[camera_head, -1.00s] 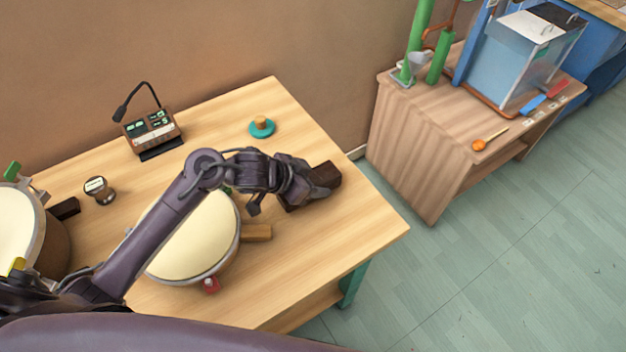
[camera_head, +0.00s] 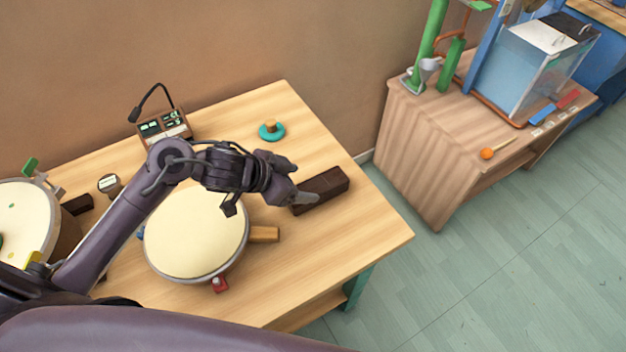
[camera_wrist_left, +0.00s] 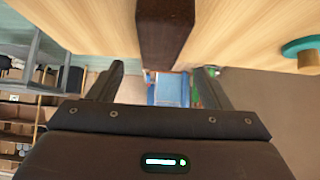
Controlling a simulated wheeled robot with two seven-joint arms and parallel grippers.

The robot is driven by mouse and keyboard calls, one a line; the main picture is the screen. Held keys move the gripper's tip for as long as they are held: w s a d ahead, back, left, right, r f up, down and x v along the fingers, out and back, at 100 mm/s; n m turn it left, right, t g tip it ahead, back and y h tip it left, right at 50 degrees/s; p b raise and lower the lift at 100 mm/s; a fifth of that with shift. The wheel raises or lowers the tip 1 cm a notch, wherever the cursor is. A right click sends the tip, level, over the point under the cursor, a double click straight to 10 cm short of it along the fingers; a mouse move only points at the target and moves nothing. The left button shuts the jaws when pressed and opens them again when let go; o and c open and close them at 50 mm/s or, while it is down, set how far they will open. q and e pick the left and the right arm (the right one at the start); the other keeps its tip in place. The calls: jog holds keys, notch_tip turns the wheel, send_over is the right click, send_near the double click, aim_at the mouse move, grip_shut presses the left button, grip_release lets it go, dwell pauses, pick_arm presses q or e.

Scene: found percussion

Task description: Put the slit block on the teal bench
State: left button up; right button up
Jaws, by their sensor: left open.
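The slit block, a dark brown oblong block (camera_head: 328,187), lies on the wooden top of the teal-legged bench (camera_head: 345,240), near its right end. Its slits cannot be made out. My left gripper (camera_head: 304,197) is open at the block's left end, and its fingers partly cover that end. In the left wrist view the block (camera_wrist_left: 165,30) lies ahead of the open left gripper (camera_wrist_left: 164,72), lined up between the two fingers, with no finger seen closed on it. My right gripper is in neither view.
A cream-topped drum (camera_head: 195,240) with a wooden piece (camera_head: 264,234) at its side sits under my left arm. A teal disc with a wooden knob (camera_head: 271,130) and a small console (camera_head: 165,126) stand behind. A second bench (camera_head: 430,150) with a tank is at right.

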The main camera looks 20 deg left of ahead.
pick_arm(q)
jog(key=shift+v, duration=1.8)
